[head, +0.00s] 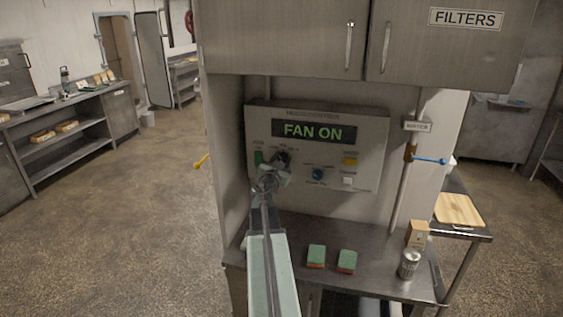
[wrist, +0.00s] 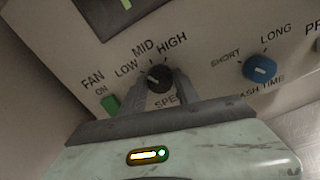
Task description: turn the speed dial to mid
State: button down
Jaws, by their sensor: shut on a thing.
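The black speed dial (wrist: 159,77) sits on the control panel (head: 225,130) (wrist: 200,45), under the printed words LOW, MID and HIGH. My gripper (wrist: 160,86) is shut on the dial, with one finger on each side of it. A pale mark on the dial seems to point up and left, but it is too small to tell exactly which setting it is at. In the head view my gripper (head: 274,167) is at the panel's left part and mostly hides the dial. The panel's display (head: 314,132) reads FAN ON.
A green fan switch (wrist: 110,103) is left of the dial. A blue wash time dial (wrist: 261,68) is to its right. Two sponges (head: 316,256) (head: 347,261), a can (head: 409,264) and a small box (head: 418,234) stand on the counter below. Cabinets (head: 285,35) hang above.

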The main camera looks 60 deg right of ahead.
jog(key=m, duration=0.5)
jog(key=shift+m, duration=0.3)
dwell(0.4)
jog(key=c, duration=0.9)
grip_release()
jog(key=shift+a, duration=0.1)
jog(key=v, duration=0.7)
jog(key=shift+a, duration=0.3)
